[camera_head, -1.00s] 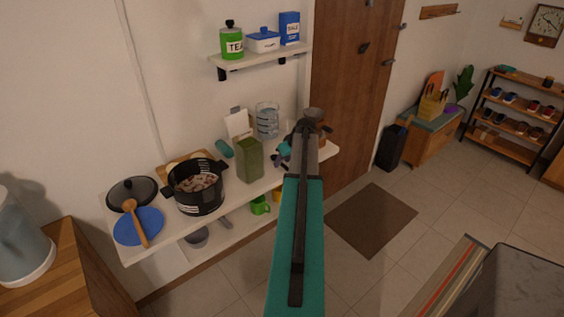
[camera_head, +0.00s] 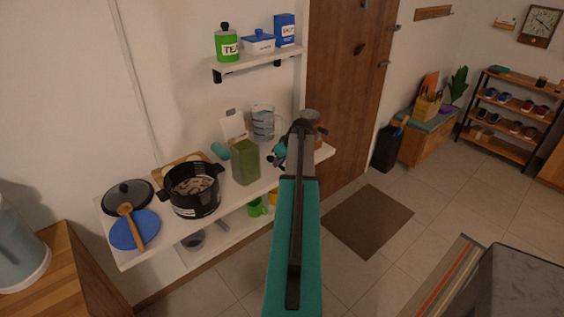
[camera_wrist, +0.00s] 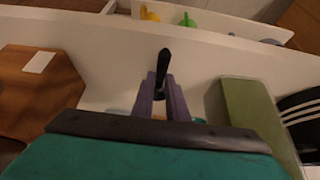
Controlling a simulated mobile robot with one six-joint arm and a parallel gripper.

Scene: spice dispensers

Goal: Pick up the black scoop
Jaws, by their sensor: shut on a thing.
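The black scoop (camera_wrist: 164,64) shows in the wrist view as a dark, narrow upright piece between the fingertips of my gripper (camera_wrist: 163,88). My gripper's purple-grey fingers are shut on it, above the white shelf surface. The rest of the scoop is hidden by the fingers or out of sight. In the head view my teal arm covers most of the gripper, and the scoop cannot be made out there.
A green container (camera_head: 245,163) stands close to my gripper, with a black pot (camera_head: 194,190) further left. A clear measuring jug (camera_head: 263,122) stands behind. A green mug (camera_head: 257,207) is on the lower shelf.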

